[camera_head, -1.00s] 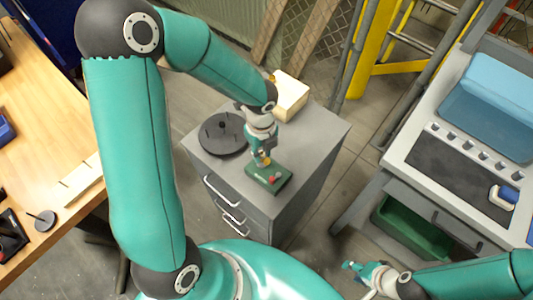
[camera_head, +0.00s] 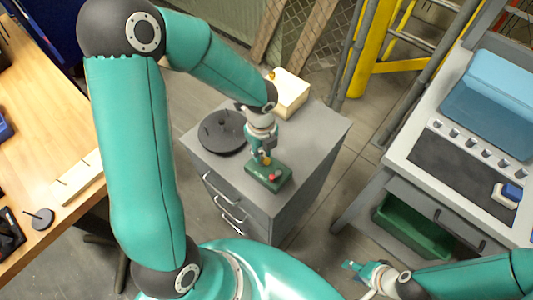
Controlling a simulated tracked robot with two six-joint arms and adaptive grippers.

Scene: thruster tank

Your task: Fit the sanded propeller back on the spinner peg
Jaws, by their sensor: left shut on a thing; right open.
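My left gripper (camera_head: 264,160) is low over the grey cabinet, shut on a small yellow piece (camera_head: 267,161) at the top of a dark green box (camera_head: 268,181). The fingers partly hide this piece, and I cannot tell whether it is the propeller or part of the box. The box has small red parts on top. A dark round disc (camera_head: 213,146) with thin upright pegs lies on the cabinet to the left of the gripper. I cannot make out which peg is the spinner peg. My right gripper (camera_head: 350,268) is open and empty, at the lower right, away from the cabinet.
A cream block (camera_head: 291,97) stands at the cabinet's back edge behind my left wrist. The cabinet top (camera_head: 318,135) is clear on the right. A wooden bench (camera_head: 50,120) is at left; a grey workstation with a blue-and-white item (camera_head: 508,194) is at right.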

